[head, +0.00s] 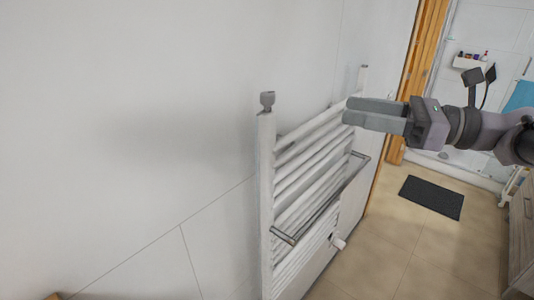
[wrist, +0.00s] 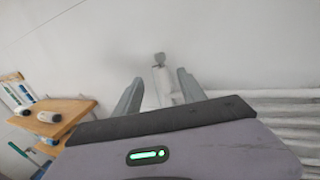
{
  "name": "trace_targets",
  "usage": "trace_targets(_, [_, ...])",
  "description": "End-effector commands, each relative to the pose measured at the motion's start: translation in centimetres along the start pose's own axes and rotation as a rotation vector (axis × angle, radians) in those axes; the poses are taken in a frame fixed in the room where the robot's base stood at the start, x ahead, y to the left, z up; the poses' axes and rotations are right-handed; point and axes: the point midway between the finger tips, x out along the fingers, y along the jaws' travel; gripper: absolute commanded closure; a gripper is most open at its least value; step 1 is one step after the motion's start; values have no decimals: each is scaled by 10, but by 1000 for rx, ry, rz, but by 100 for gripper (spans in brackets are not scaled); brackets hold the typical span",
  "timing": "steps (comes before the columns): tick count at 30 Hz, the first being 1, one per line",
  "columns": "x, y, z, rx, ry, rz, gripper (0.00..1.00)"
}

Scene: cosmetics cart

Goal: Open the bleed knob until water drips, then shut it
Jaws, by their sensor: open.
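A white ladder-style towel radiator (head: 266,185) stands against the wall in the head view. The small grey bleed knob (head: 267,99) sits upright on top of its left post. In the wrist view the knob (wrist: 159,58) shows beyond and between the fingertips, above the pale post (wrist: 162,86). My gripper (head: 346,112) is open and empty, to the right of the knob and apart from it, in front of the upper rungs. In the wrist view my gripper's two fingers (wrist: 160,80) are spread wide. No water is visible.
A grey towel bar (head: 330,203) projects from the radiator's front. A white valve (head: 338,242) is low on it. In the wrist view, a wooden shelf (wrist: 66,112) with bottles stands at left. A dark mat (head: 431,197) lies on the tiled floor.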

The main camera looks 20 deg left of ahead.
Motion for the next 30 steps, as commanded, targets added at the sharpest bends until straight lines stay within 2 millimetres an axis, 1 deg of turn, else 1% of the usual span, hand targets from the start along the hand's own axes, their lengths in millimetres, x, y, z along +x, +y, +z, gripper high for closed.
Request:
trace_targets(1, [0,6,-9,2,-4,-19,52])
trace_targets(5, [7,10,-2,7,-8,-39,52])
trace_targets(7, [20,10,0,8,-8,-36,52])
trace_targets(8, [27,9,0,7,-8,-37,52])
trace_targets(15, [100,7,0,7,-8,-34,52])
trace_targets(18, [127,6,0,8,-8,-34,52])
trace_targets(21, [148,4,0,9,-9,-36,52])
trace_targets(25, [166,3,1,8,-9,-36,52])
trace_targets(30, [174,3,1,8,-8,-38,52])
